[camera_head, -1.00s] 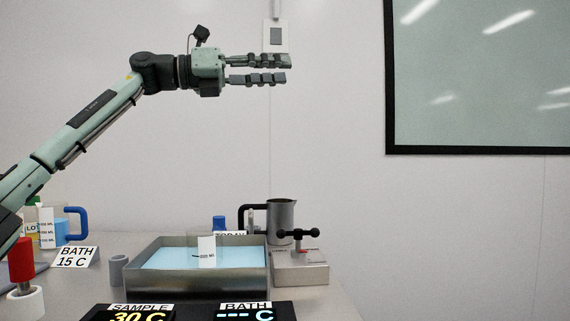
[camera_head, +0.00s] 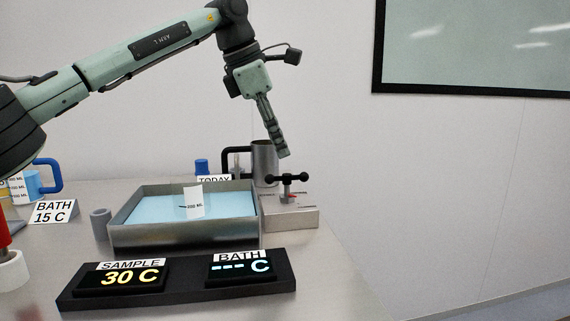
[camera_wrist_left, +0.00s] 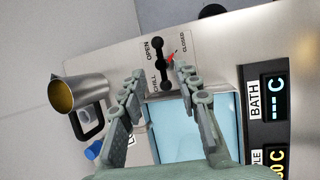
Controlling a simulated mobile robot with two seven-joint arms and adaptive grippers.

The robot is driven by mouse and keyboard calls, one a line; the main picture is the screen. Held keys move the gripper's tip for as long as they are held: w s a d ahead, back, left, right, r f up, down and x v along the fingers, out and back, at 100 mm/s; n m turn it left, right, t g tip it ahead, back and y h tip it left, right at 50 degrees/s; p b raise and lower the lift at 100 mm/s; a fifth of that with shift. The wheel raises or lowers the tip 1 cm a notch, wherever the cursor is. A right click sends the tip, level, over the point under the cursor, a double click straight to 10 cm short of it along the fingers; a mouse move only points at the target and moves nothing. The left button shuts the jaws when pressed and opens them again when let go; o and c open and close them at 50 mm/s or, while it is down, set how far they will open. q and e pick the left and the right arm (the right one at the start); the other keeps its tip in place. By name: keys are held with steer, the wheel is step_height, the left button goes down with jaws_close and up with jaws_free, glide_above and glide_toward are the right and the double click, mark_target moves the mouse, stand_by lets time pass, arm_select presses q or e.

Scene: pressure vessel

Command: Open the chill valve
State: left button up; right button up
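The chill valve is a black T-shaped handle (camera_head: 287,180) with a red pointer on a metal block (camera_head: 290,215), right of the bath tray. In the left wrist view the handle (camera_wrist_left: 157,62) lies just beyond my fingertips, between the words OPEN and CLOSED. The red pointer (camera_wrist_left: 172,57) is on the CLOSED side. My left gripper (camera_head: 281,154) points down above the handle, apart from it. In the left wrist view the gripper (camera_wrist_left: 160,72) is open and empty, its two fingers spread. My right gripper is not in view.
A steel tray (camera_head: 185,237) of blue liquid holds a labelled beaker. A steel jug (camera_head: 264,160) with a black handle stands behind the valve. A display (camera_head: 180,290) in front reads sample 30 C and bath dashes. The table's right edge is close to the block.

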mark_target(293, 175)
arm_select(q)
steer(key=x, duration=0.6)
steer(key=shift+d+f, duration=0.15)
steer(key=shift+f, duration=0.15)
jaws_close()
